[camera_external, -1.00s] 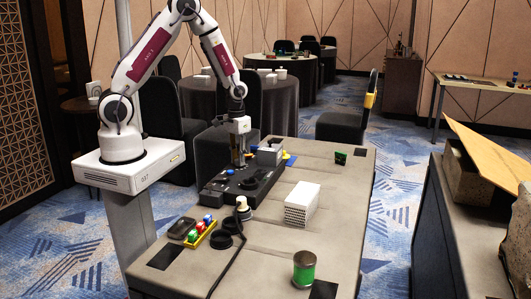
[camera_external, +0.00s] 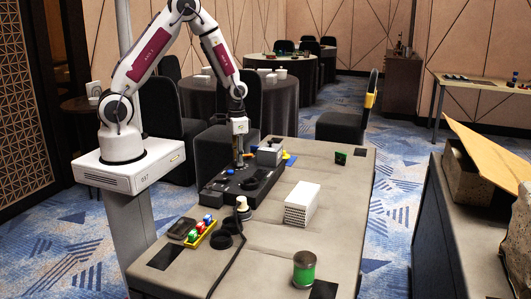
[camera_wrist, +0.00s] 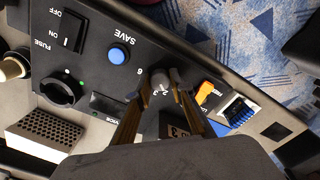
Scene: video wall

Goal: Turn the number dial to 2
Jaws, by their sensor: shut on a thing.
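The number dial (camera_wrist: 160,78) is a small grey knob on the black control panel (camera_wrist: 200,62), seen in the wrist view between my fingertips. The panel also shows on the table in the external view (camera_external: 215,193). My gripper (camera_wrist: 164,90) points down at the panel and is shut on the dial, one finger on each side. A "6" is printed left of the dial; part of another digit shows between the fingers. The fingers and the gripper body hide most of the dial's other markings, so its setting cannot be read. In the external view my gripper (camera_external: 239,162) stands over the panel.
The table's far right is mostly clear.

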